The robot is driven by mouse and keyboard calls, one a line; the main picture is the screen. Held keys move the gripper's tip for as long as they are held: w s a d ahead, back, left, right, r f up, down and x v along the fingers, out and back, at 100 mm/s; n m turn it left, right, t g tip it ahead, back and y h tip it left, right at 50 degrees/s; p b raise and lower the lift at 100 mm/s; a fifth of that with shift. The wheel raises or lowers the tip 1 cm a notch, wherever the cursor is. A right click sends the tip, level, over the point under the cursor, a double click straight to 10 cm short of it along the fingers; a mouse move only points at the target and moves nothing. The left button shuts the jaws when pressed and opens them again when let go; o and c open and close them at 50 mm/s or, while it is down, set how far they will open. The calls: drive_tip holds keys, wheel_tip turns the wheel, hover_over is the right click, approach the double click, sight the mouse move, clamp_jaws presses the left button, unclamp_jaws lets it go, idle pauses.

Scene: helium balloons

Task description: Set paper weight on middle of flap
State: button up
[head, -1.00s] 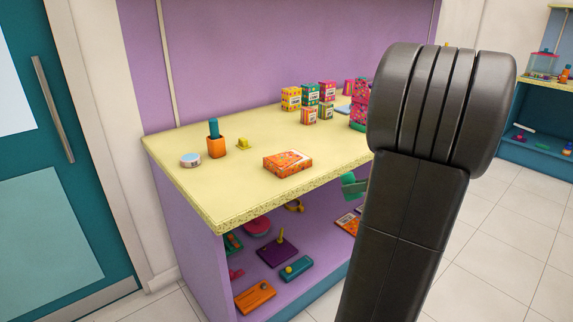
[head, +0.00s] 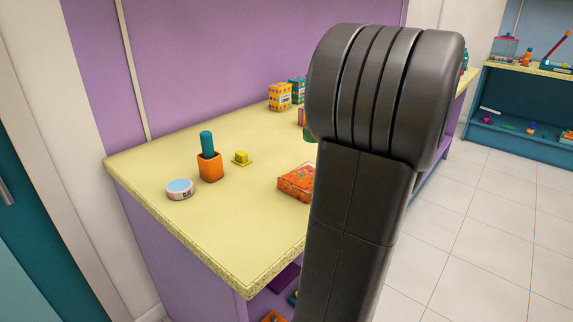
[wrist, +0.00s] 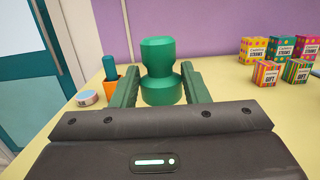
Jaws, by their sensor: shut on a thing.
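A green knobbed paper weight (wrist: 160,80) stands upright between the two green fingers of my gripper (wrist: 150,78) in the wrist view. The fingers are shut on it. An orange patterned packet (head: 297,184) lies on the yellow counter (head: 225,235) in the head view, partly covered by my arm. I cannot clearly make out its flap. In the head view my arm hides my gripper. A small green patch at the arm's left edge may be part of the weight or gripper.
Several patterned boxes (wrist: 268,72) stand at the back. The counter's front left is clear.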

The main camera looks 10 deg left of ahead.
drive_tip(key=f, duration=0.2)
drive_tip(key=f+b, duration=0.1)
drive_tip(key=f, duration=0.3)
drive_tip(key=shift+w+a+f+b, duration=0.15)
drive_tip(key=shift+a+f+b, duration=0.1)
drive_tip(key=shift+b, duration=0.15)
wheel_tip(320, 180, down, 4)
drive_tip(key=shift+r+b, duration=0.2)
drive_tip(key=shift+b, duration=0.3)
drive_tip(key=shift+r, duration=0.1)
drive_tip(key=o, duration=1.3)
drive_tip(key=shift+c, duration=0.2)
drive_tip(key=p+v, duration=0.1)
drive_tip(key=v, duration=1.1)
